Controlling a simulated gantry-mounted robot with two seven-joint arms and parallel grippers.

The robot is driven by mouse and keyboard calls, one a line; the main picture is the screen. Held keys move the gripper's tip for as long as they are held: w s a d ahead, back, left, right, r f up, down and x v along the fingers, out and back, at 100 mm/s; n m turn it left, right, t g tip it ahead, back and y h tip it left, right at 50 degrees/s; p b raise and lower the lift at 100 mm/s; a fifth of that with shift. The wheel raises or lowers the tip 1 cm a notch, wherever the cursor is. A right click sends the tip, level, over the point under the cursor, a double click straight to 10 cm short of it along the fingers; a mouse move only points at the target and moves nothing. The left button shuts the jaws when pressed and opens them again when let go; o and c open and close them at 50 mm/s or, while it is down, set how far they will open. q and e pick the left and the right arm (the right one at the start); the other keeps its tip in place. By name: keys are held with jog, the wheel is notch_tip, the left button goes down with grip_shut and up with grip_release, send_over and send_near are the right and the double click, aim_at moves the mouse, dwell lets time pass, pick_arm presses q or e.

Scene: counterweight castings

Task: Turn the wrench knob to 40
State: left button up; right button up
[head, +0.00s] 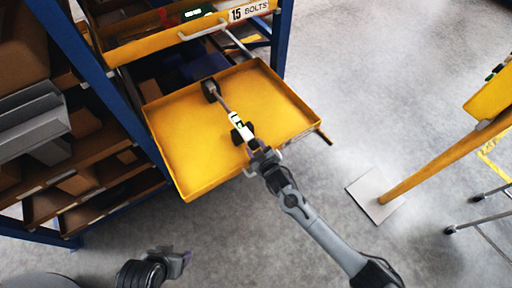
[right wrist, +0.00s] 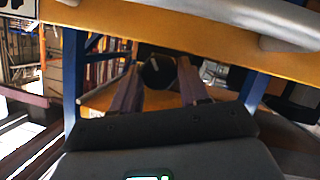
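The wrench (head: 226,104) lies across the yellow tray (head: 185,185), dark head toward the rack. Its pale handle has a small green display (head: 236,119), too small to read. Its round black knob (right wrist: 158,73) faces me in the right wrist view, with a light mark on it. My right gripper (head: 255,147) is at the knob end of the wrench. In the right wrist view my right gripper (right wrist: 160,68) has its fingers apart, one each side of the knob, with slight gaps. My left gripper (head: 180,259) is low in the head view, away from the tray; its fingers are unclear.
A yellow drawer front labelled 15 BOLTS (head: 213,28) with a grey handle is above the tray. A blue-post rack (head: 100,80) with boxes stands at left. A yellow post on a pale base plate (head: 375,195) stands at right. Grey floor between is clear.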

jog(key=o, duration=0.3)
jog(key=shift+s+d+r+p, duration=0.2)
jog(key=shift+s+r+p, duration=0.15)
jog(key=shift+s, duration=0.15)
jog(key=p+v, duration=0.3)
jog(key=v, duration=0.6)
jog(key=shift+s, duration=0.3)
